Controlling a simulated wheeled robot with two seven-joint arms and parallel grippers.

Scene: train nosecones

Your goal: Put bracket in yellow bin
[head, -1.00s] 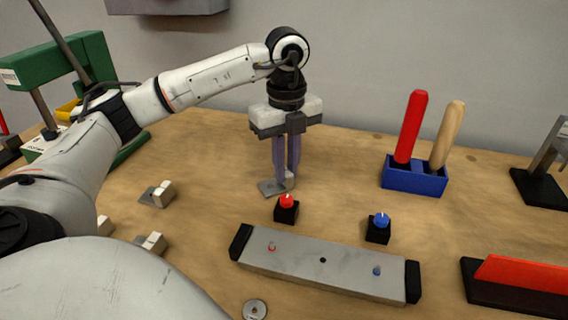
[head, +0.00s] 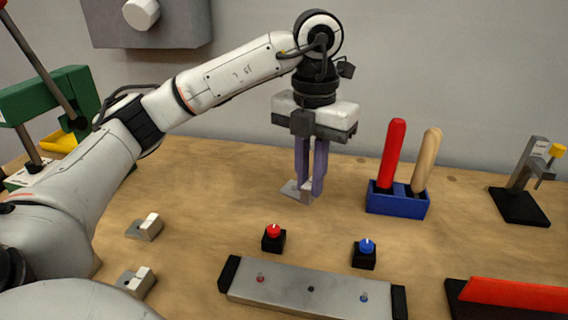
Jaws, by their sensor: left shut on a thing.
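My left gripper (head: 311,198) points down, with its purple fingers shut on a grey and white bracket (head: 292,189). The bracket's flat plate sticks out to the left of the fingertips; the fingers hide part of it. I cannot tell for sure whether it is clear of the table. Two similar brackets lie at the left, one farther back (head: 148,227) and one nearer (head: 138,281). My right gripper is not in view.
A blue holder (head: 397,204) with red and wooden handles stands right of the gripper. Red (head: 273,236) and blue (head: 366,252) knobs and a grey bar (head: 310,290) are in front.

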